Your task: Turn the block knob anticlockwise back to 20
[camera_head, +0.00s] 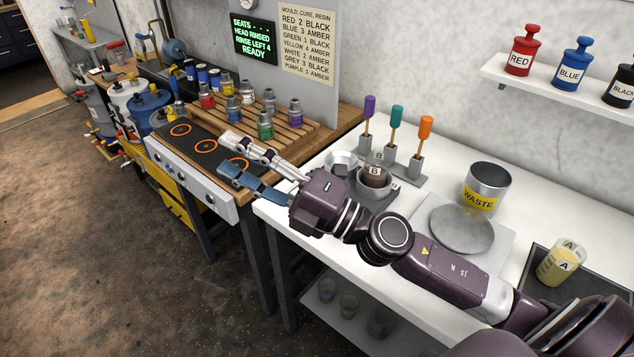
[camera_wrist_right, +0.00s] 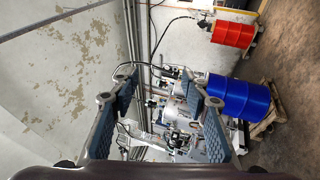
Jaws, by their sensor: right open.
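The block (camera_head: 205,149) is a dark-topped unit with several orange rings and a pale front panel. Small knobs sit on that front panel, one of them near its right end (camera_head: 209,198); their numbers and pointers are too small to read. My right gripper (camera_head: 223,152) is open and empty, its two fingers spread over the block's right end, above and behind the front panel. The knobs do not show in the right wrist view, where the open fingers (camera_wrist_right: 160,85) have nothing between them. My left gripper is not in view.
A wooden rack (camera_head: 290,138) with several capped bottles stands behind the block. A white bench (camera_head: 330,245) to the right holds a waste pot (camera_head: 487,186), a round plate (camera_head: 462,229) and colour-handled tools. The wrist view shows a blue drum (camera_wrist_right: 238,97) and a red drum (camera_wrist_right: 232,33). Open floor lies in front.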

